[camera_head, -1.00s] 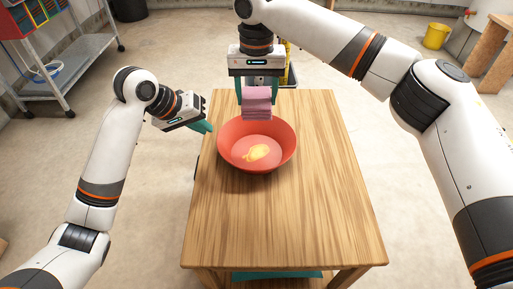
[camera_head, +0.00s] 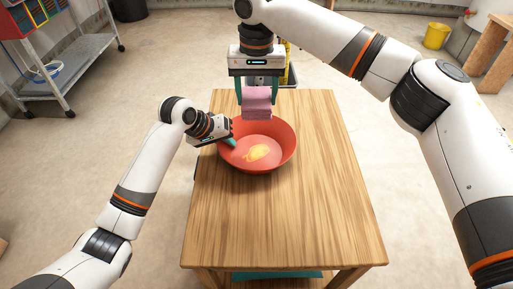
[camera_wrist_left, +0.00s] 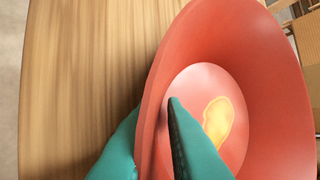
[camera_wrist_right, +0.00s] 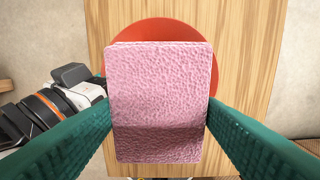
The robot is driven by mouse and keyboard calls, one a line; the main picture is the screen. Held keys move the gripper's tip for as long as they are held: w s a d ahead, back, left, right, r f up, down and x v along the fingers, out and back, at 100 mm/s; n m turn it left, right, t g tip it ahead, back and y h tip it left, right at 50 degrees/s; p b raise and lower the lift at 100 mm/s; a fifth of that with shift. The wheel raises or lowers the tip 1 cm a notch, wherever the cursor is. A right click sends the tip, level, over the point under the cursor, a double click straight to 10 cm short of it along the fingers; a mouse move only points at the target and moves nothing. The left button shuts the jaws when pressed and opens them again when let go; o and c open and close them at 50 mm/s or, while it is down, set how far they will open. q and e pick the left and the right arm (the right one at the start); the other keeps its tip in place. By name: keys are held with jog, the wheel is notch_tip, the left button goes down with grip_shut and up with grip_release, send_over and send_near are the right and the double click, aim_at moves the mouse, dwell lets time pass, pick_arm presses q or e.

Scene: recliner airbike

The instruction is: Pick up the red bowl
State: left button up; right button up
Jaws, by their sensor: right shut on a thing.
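The red bowl (camera_head: 284,140) stands upright on the wooden table, with a yellow patch (camera_head: 258,153) on its inner bottom. My left gripper (camera_head: 231,142) is at the bowl's left rim. In the left wrist view its open teal fingers (camera_wrist_left: 153,108) straddle the bowl wall (camera_wrist_left: 262,105), one outside and one inside; whether they touch it I cannot tell. My right gripper (camera_head: 256,102) is shut on a pink sponge (camera_head: 257,104), held above the bowl's far rim. In the right wrist view the sponge (camera_wrist_right: 160,90) hides much of the bowl (camera_wrist_right: 160,30).
The wooden table (camera_head: 290,220) is clear in front of the bowl and to its right. A metal cart (camera_head: 70,80) stands at the far left. A yellow bucket (camera_head: 436,36) stands on the floor at the far right.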

pick_arm(q)
grip_shut()
notch_tip(320, 180, up, 10)
jog(key=shift+r, duration=0.1)
dwell(0.5)
jog(key=shift+s, duration=0.1)
jog(key=shift+s+a, duration=0.1)
jog(key=shift+s, duration=0.15)
jog(key=shift+f, duration=0.2)
